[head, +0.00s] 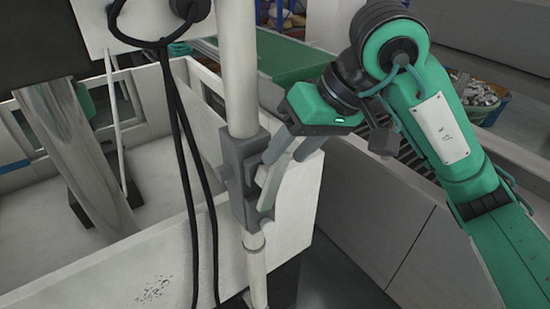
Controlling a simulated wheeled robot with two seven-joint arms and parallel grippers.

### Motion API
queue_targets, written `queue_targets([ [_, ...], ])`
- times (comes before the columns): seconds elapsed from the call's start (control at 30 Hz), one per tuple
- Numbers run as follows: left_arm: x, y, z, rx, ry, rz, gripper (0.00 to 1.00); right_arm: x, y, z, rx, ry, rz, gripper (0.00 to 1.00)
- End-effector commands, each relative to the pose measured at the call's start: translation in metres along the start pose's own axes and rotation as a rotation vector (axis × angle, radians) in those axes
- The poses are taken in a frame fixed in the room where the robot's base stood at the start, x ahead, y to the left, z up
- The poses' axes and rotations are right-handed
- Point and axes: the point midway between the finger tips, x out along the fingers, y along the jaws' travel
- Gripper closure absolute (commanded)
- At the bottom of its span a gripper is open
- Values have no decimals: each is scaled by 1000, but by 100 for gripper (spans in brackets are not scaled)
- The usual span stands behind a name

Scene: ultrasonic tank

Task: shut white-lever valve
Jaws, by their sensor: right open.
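The valve (238,178) is a grey block body on a white vertical pipe (236,70) near the middle of the head view. A small pale piece (262,176) at the right side of the valve looks like its white lever; most of it is hidden by my fingers. My right gripper (267,182) comes in from the upper right, with its grey fingers angled down and left. It is open, with the fingertips right at the valve's right side, around or beside the pale piece. I cannot tell whether they touch it. My left gripper is out of view.
Black cables (186,150) hang just left of the pipe. A white-walled tank (100,270) fills the left, with a grey metal slab (75,155) leaning in it. A green conveyor (290,60) and a bin of metal parts (480,95) stand behind.

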Motion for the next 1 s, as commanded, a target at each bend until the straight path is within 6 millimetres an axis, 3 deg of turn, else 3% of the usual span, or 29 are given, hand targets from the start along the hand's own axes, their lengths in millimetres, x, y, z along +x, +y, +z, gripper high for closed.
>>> queue_targets([
  [0.3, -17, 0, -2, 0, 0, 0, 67, 40, 0, -1, 3, -2, -2, 53],
  [0.77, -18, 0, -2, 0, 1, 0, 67, 51, 0, 0, 2, 0, 0, 53],
  [1.0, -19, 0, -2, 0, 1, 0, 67, 51, 0, 0, 2, 0, 0, 97],
])
